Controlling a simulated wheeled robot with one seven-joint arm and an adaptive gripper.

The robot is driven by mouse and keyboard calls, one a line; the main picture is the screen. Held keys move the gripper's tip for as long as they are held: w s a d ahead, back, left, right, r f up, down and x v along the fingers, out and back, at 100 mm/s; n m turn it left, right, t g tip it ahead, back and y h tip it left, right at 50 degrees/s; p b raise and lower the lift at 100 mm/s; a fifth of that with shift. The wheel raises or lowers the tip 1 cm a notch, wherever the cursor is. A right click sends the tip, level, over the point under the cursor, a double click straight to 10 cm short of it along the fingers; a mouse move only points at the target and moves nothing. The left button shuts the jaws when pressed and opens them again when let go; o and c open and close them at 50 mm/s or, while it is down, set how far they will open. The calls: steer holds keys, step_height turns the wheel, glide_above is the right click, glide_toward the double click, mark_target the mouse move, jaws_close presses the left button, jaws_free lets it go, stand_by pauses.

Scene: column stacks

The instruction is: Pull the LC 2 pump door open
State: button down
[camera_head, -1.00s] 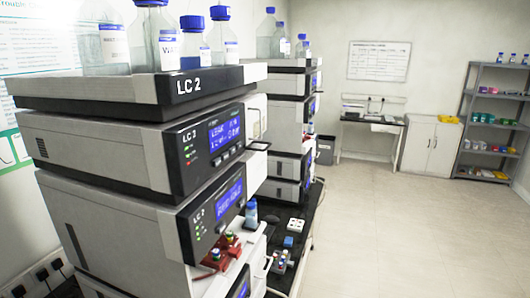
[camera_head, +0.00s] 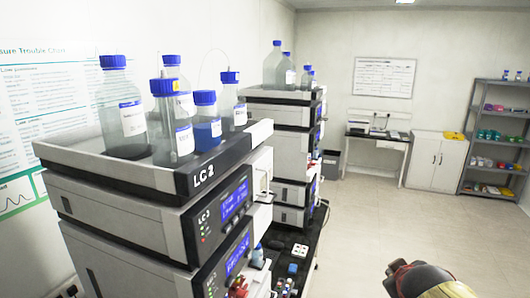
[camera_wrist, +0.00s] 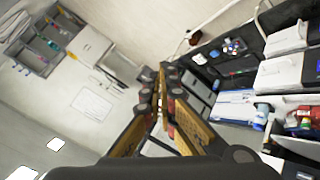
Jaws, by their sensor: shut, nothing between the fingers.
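The LC 2 stack stands at the left in the head view, with a grey top tray labelled LC 2 (camera_head: 180,184). Below it is a module with a lit blue display (camera_head: 236,203), and under that a second module with a display (camera_head: 237,254). Red fittings (camera_head: 238,287) show low on the stack's front. I cannot make out the pump door; the lower stack is cut off by the frame. My gripper (camera_wrist: 160,78) is shut and empty in the wrist view, apart from the equipment at the right.
Bottles with blue caps (camera_head: 128,120) stand on the tray. Another column stack (camera_head: 295,143) stands behind, beside a dark bench top (camera_head: 307,245) with small items. A white cabinet (camera_head: 435,162) and a grey shelf (camera_head: 495,140) are at the back.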

steer(key=w+a+r+n+t+y+p, duration=0.25)
steer(key=w+r+n, duration=0.25)
steer(key=w+r, duration=0.35)
steer(key=n+g+y+p, duration=0.1)
steer(key=n+y, duration=1.5)
steer(key=n, duration=0.3)
glide_toward(252, 174)
steer(key=shift+h, duration=0.35)
steer(key=p+x, duration=0.2)
steer(key=x, duration=0.4)
steer(key=shift+w+r, duration=0.15)
steer(key=shift+d, duration=0.1)
